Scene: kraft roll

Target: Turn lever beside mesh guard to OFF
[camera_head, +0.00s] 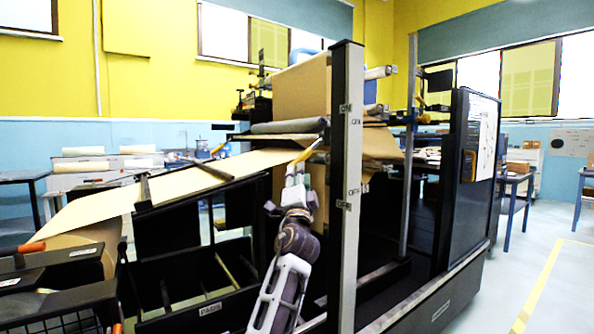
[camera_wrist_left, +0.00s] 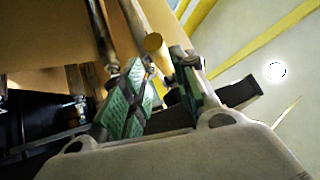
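A grey post (camera_head: 346,255) stands in front of the paper machine and carries small ON and OFF labels at two heights. A thin yellow bar (camera_head: 309,150), which looks like a lever handle, slants up towards the post at the upper labels. My left gripper (camera_head: 297,173) is just below this bar; contact cannot be told. In the left wrist view, its green-padded fingers (camera_wrist_left: 160,92) are apart, with a round tan end (camera_wrist_left: 153,43) showing beyond the gap. I cannot clearly identify the mesh guard. My right gripper is out of view.
A brown paper sheet (camera_head: 180,185) slopes down left of my arm. A dark cabinet (camera_head: 470,180) stands at right. An orange-handled bar (camera_head: 32,247) is at far left.

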